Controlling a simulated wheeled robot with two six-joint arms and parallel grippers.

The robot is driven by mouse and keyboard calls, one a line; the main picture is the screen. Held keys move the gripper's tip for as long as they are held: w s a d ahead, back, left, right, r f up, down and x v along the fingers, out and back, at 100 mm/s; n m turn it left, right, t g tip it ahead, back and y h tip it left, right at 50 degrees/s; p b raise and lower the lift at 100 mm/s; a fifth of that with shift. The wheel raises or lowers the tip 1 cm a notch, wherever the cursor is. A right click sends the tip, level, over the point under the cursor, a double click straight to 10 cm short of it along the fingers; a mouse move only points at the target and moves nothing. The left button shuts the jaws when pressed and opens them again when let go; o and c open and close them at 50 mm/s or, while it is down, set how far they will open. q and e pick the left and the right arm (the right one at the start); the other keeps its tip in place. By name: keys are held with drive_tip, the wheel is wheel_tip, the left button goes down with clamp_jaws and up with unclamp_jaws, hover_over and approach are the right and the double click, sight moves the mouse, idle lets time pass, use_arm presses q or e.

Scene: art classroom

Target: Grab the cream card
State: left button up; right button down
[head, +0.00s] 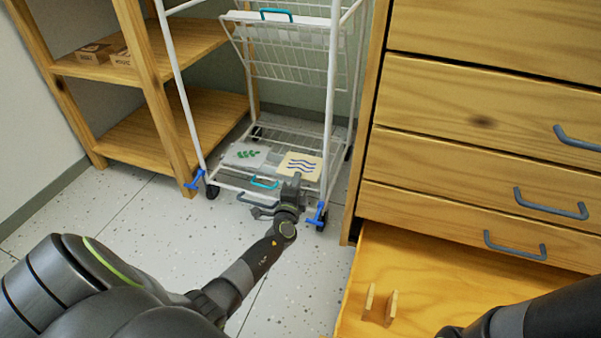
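The cream card (299,166), with blue wavy lines on it, lies at the bottom of the white wire rack, on its right front side. My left gripper (290,185) is at the rack's low front edge, just in front of the card, and overlaps its lower edge in the head view. Whether it touches the card, and how far its fingers are apart, is not clear. My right arm comes in at the lower right, and its gripper is out of view.
A pale card with a green leaf print (245,155) lies left of the cream card. The white wire rack (330,95) has thin uprights, blue clamps and casters. A wooden shelf (215,112) stands left. An open drawer (440,285) juts out at lower right. Speckled floor in front is free.

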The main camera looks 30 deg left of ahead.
use_arm(q)
drive_tip(key=shift+w+a, duration=0.15)
drive_tip(key=shift+w, duration=0.35)
clamp_jaws()
wheel_tip(320, 180, up, 2)
drive_tip(key=shift+r+p, duration=0.25)
drive_tip(key=shift+p, duration=0.7)
